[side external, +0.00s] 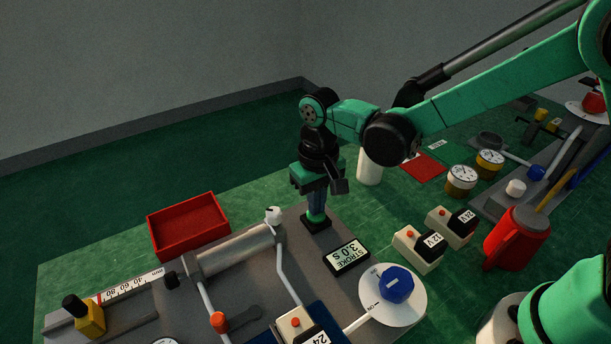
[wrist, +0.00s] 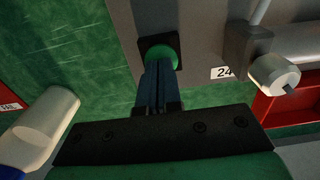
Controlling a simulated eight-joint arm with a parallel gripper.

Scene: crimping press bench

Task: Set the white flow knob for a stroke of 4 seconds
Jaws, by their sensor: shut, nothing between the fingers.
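The white flow knob (side external: 273,215) sits at the right end of the grey cylinder, with a dark mark on its face. It also shows at the right of the wrist view (wrist: 275,76), beside a "24" label. The stroke display (side external: 347,256) reads 3.0 s, upside down in the side view. My gripper (side external: 316,208) is shut and empty, pointing down at a green button (wrist: 161,55) on a black square base. The fingertips are at or just over the button; I cannot tell whether they touch it. The knob is apart from my gripper.
A red tray (side external: 188,226) stands behind the cylinder (side external: 238,250). A blue knob on a white dial (side external: 396,286), 12V (side external: 418,247) and 24V (side external: 451,226) boxes, and a red mug (side external: 515,236) lie to the right. A white cylinder (side external: 369,168) stands behind my gripper.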

